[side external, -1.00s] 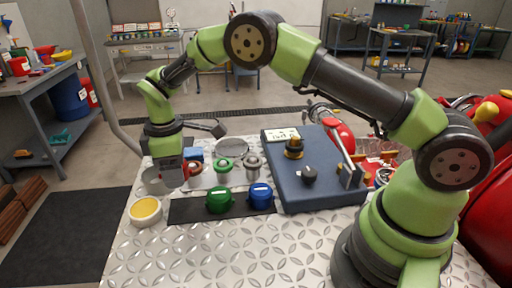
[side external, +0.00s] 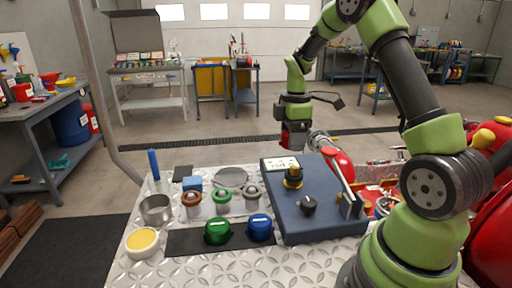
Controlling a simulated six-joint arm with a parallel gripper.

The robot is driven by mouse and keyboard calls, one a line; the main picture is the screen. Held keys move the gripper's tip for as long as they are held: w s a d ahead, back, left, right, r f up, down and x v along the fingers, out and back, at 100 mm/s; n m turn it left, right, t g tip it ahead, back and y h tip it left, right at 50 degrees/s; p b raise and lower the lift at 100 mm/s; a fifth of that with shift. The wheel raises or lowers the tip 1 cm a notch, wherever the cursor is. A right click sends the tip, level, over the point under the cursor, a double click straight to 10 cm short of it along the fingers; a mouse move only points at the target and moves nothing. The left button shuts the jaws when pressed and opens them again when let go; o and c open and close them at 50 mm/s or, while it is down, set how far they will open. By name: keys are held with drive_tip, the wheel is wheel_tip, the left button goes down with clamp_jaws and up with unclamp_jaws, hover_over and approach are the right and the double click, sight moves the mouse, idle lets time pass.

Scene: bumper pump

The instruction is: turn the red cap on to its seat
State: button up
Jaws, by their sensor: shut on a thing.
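My gripper (side external: 293,145) is raised behind the blue box, at the right of the seats and well clear of them. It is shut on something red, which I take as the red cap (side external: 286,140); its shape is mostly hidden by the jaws. Three upright necks stand in a row on the metal table: one with a red-brown ring (side external: 191,198), one with a green ring (side external: 222,196) and a grey one (side external: 250,194). All three are bare on top. A green cap (side external: 217,231) and a blue cap (side external: 259,227) sit on the dark mat (side external: 185,243) in front.
The blue box (side external: 310,226) with a yellow-black knob (side external: 293,178), a black knob (side external: 308,205) and an upright lever (side external: 341,184) stands right of the necks.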

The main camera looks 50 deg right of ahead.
sight(294, 167)
drive_tip(key=shift+s+d, duration=0.3)
drive_tip(key=shift+s, duration=0.1)
drive_tip(key=shift+f, duration=2.3)
drive_tip(key=shift+f, duration=1.6)
idle(0.4)
drive_tip(key=m, duration=0.4)
drive_tip(key=shift+m, duration=0.6)
